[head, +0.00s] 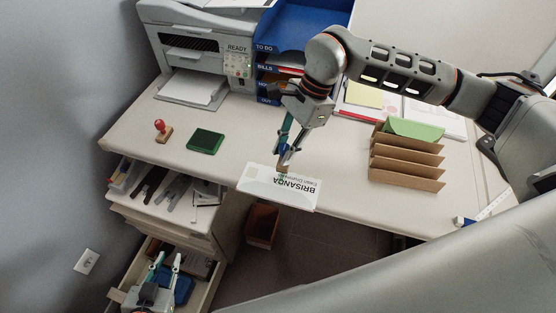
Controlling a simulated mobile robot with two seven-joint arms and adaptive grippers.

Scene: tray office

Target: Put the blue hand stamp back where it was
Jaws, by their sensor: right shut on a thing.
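My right gripper (287,154) reaches down over the front edge of the desk. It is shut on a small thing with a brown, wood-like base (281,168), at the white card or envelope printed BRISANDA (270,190). The fingers hide most of this thing, so I cannot see a blue handle or tell whether its base touches the envelope. My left gripper (166,261) is open and empty over the open lower drawer (213,285). A blue object (183,288) lies in that drawer beside it.
A red hand stamp (163,131) and a green ink pad (205,141) stand on the desk's left, before the printer (200,45). A brown file sorter (405,165) stands right of the envelope. An upper drawer (125,205) is open too. Desk between pad and envelope is clear.

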